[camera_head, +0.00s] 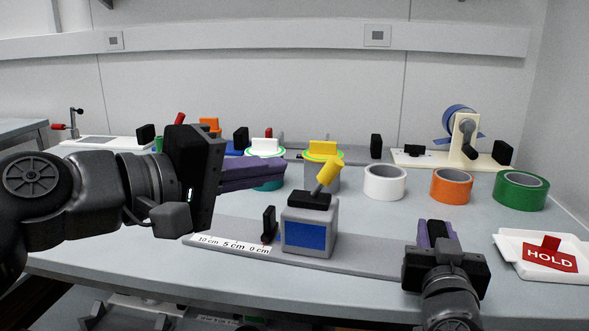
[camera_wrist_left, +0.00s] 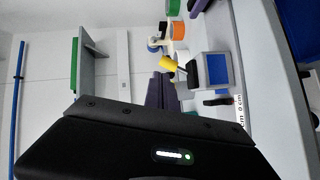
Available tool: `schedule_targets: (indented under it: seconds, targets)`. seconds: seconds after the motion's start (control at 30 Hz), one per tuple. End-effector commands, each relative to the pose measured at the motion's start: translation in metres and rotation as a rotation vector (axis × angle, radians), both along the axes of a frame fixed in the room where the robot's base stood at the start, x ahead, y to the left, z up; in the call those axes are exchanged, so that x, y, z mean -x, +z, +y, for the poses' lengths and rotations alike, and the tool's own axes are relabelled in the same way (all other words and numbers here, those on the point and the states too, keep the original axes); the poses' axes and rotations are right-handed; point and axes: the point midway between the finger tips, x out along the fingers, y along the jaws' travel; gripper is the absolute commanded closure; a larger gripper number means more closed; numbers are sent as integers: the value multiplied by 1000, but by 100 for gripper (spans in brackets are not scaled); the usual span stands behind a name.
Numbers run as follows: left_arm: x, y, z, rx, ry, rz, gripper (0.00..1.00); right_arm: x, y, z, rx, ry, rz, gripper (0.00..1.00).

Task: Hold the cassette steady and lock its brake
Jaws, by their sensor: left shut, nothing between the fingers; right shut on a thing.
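The cassette appears to be a grey box with a blue front panel (camera_head: 305,236), upright on a long grey rail. A yellow lever (camera_head: 328,172) stands tilted to the right from its black top. In the left wrist view the box (camera_wrist_left: 217,70) and lever (camera_wrist_left: 168,62) appear turned sideways. My left gripper (camera_head: 284,167) is shut and empty, its purple fingers left of the lever and apart from it. My right gripper (camera_head: 437,228) is at the rail's right, to the right of the box, shut on a dark piece that its fingers mostly hide.
A black stop (camera_head: 269,225) stands just left of the box, by a centimetre scale (camera_head: 232,245). White (camera_head: 384,182), orange (camera_head: 451,186) and green (camera_head: 520,191) tape rolls stand behind at right. A white tray with a red HOLD sign (camera_head: 549,255) is far right. Several fixtures line the back.

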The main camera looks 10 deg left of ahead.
Motion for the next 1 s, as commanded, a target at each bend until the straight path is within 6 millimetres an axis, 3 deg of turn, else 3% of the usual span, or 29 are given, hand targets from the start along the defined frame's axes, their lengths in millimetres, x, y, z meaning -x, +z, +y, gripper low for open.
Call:
schedule_targets:
  seconds: [0.1, 0.27, 0.7, 0.73, 1.0]
  targets:
    - [18, 7, 13, 2, 1, -3, 100, 0, -7, 0, 1, 2, 13, 100]
    - [32, 11, 24, 1, 1, -1, 100, 0, -7, 0, 1, 2, 13, 100]
    - [35, 12, 26, 1, -1, 1, 100, 0, -7, 0, 1, 1, 13, 100]
    - [35, 12, 26, 1, -1, 1, 100, 0, -7, 0, 1, 1, 13, 71]
    - [35, 12, 26, 1, 0, 1, 100, 0, -3, 0, 0, 1, 6, 49]
